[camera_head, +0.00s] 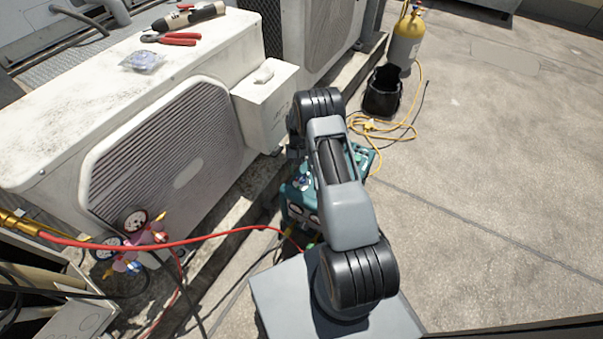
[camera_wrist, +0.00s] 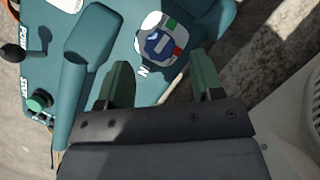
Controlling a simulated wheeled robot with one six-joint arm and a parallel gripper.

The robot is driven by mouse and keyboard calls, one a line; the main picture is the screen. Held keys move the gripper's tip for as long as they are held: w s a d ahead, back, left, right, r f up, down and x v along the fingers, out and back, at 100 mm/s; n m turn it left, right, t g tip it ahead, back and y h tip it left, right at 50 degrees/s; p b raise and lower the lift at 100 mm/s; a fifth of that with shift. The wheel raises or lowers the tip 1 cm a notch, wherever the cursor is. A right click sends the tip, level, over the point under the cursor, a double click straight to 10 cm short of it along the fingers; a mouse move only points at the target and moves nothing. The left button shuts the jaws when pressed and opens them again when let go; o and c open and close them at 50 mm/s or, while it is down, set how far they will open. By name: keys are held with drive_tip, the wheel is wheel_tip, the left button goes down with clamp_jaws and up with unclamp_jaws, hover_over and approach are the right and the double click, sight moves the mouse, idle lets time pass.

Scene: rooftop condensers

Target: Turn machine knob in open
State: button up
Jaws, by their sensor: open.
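The teal machine (camera_wrist: 100,20) fills much of the wrist view. In the head view the machine (camera_head: 297,198) stands on the roof floor, partly hidden behind my arm. A blue knob (camera_wrist: 158,44) sits on a round white dial with green and red patches, beside an "IN" label. My gripper (camera_wrist: 160,63) is open, its two green fingers apart and empty. The knob lies just beyond the fingertips, roughly between them in the picture; the remaining distance is hard to tell. My gripper is hidden in the head view.
A teal handle bar (camera_wrist: 88,60) lies left of my fingers, with a dark lever (camera_wrist: 12,53) and green button (camera_wrist: 40,102) further left. White condensers (camera_head: 165,60) stand left. A red hose (camera_head: 190,243) runs to the machine. Floor at right (camera_head: 490,170) is clear.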

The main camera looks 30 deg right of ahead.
drive_tip(key=p+v, duration=0.2)
drive_tip(key=v, duration=0.8)
